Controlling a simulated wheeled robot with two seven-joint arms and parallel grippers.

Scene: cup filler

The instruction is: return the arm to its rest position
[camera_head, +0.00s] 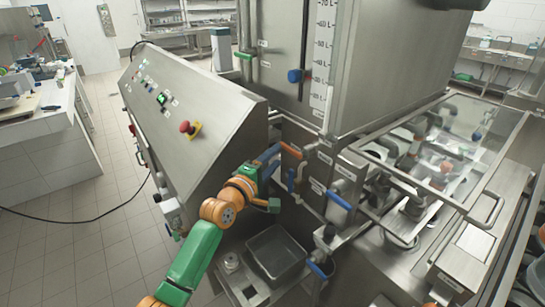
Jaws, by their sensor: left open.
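My left arm, green and orange, comes up from the bottom left. Its gripper (272,204) is beside the lower right side of the control panel, in front of the machine's pipes. It is open and I see nothing held in it; the fingers are small and hard to make out. A blue handle (268,153) is just above the gripper, and I cannot tell whether they touch. My right gripper is not in view.
A sloped steel control panel (195,105) with a red button (189,127) stands left of the arm. A steel basin (276,254) is below the gripper. A glass-topped frame (440,150) is at right. Tiled floor (90,245) is open at left, crossed by a black cable.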

